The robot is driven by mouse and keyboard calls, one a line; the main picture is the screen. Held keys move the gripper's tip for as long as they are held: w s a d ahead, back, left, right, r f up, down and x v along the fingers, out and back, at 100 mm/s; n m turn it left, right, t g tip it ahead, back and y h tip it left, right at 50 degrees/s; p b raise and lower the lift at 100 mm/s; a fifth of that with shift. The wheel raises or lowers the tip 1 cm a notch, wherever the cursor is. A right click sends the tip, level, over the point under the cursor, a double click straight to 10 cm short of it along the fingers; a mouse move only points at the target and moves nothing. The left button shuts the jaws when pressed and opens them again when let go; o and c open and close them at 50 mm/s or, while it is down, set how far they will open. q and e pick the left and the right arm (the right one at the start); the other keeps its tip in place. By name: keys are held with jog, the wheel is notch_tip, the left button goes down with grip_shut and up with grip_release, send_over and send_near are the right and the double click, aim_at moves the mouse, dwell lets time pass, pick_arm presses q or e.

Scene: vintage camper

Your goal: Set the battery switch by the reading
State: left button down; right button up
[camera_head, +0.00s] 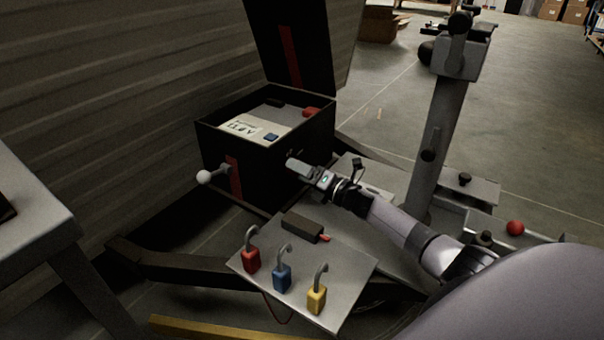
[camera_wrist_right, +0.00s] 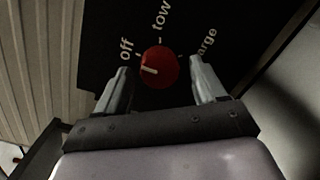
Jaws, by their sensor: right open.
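The battery switch is a red round knob (camera_wrist_right: 159,68) on a black panel in the right wrist view. White lettering around it reads "off", "tow" and a partly hidden "arge". Its white pointer mark points left, to the "off" side. My right gripper (camera_wrist_right: 159,64) is open, with one finger on each side of the knob; I cannot tell whether they touch it. No reading is legible. My left gripper is not in view.
The box holds a pale labelled top (camera_head: 250,128) with blue and red parts; its lid (camera_head: 292,40) stands up. Red (camera_head: 251,260), blue (camera_head: 282,279) and yellow (camera_head: 316,299) padlocks stand on a metal plate (camera_head: 345,265) beside a dark block (camera_head: 302,227). A post (camera_head: 437,140) rises right.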

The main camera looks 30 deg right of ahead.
jog(key=c, duration=1.1)
jog(key=shift+o, duration=0.2)
